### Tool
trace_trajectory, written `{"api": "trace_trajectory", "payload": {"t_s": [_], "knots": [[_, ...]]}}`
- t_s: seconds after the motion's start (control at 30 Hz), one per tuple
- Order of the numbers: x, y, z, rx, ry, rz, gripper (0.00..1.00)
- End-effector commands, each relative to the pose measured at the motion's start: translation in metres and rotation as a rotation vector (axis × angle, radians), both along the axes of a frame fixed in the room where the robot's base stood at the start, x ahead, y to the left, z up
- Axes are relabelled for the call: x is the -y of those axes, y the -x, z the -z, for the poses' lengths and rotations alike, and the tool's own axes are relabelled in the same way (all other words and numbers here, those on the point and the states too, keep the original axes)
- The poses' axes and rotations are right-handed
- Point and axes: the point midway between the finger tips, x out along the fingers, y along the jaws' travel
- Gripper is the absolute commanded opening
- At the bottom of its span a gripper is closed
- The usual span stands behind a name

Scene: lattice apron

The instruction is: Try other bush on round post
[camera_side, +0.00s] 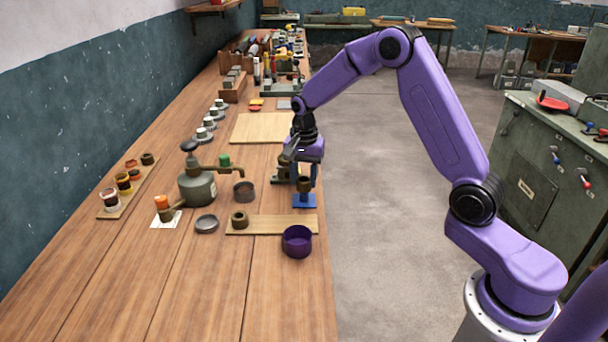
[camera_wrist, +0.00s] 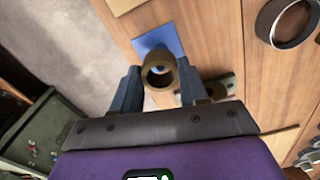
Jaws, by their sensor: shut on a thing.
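My gripper (camera_side: 304,182) is shut on a brown, hollow bush (camera_wrist: 158,72), with one finger on each side of it in the wrist view. In the side view the held bush (camera_side: 304,184) is upright over a small blue pad (camera_side: 304,202); I cannot tell if it touches the pad. The blue pad also shows beyond the bush in the wrist view (camera_wrist: 172,37). Another brown bush (camera_side: 240,218) stands on a light wooden strip. A grey-green fixture (camera_side: 281,178) is just left of my gripper, partly hidden; I cannot make out a round post on it.
A purple bowl (camera_side: 297,242) stands at the bench's front right. The wooden strip (camera_side: 290,224) lies nearer the camera than the pad. The bench's right edge is close.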

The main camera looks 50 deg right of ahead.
Motion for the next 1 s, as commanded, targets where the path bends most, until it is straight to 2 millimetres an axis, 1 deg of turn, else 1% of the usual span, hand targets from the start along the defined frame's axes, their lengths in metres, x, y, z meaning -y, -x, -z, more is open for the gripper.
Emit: {"api": "trace_trajectory", "payload": {"t_s": [0.7,0.97,1.0], "knots": [[0.000,0.000,0.012,0.001,-0.001,-0.001,0.07],[0.000,0.000,0.012,0.001,-0.001,-0.001,0.07],[0.000,0.000,0.012,0.001,-0.001,0.000,0.53]]}}
